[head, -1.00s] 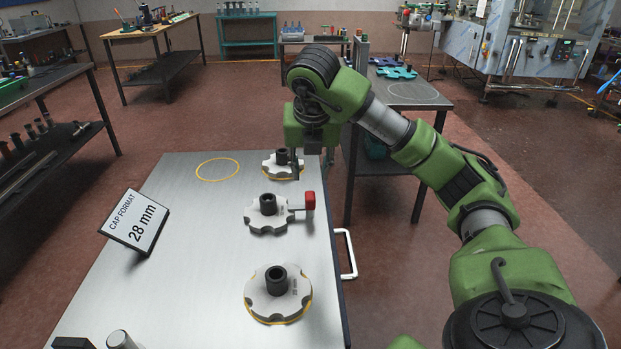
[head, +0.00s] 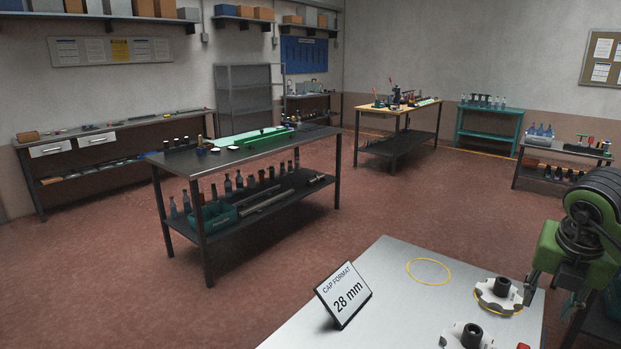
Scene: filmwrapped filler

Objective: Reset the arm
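My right gripper (head: 553,294) is at the right edge of the head view, pointing down over the far right corner of the steel-topped cart (head: 390,320). Its dark fingertips look apart, with nothing seen between them. The white notched disc with a black hub (head: 499,294) stands on the cart just left of the fingers, on a yellow ring. A second such disc (head: 452,338) is nearer and cut off by the bottom edge. My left gripper is out of view.
A "CAP FORMAT 28 mm" sign (head: 343,294) stands on the cart. An empty yellow ring (head: 429,271) is marked behind it. A dark workbench (head: 250,152) with bottles on its lower shelf stands at left. Open red floor (head: 200,310) lies between.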

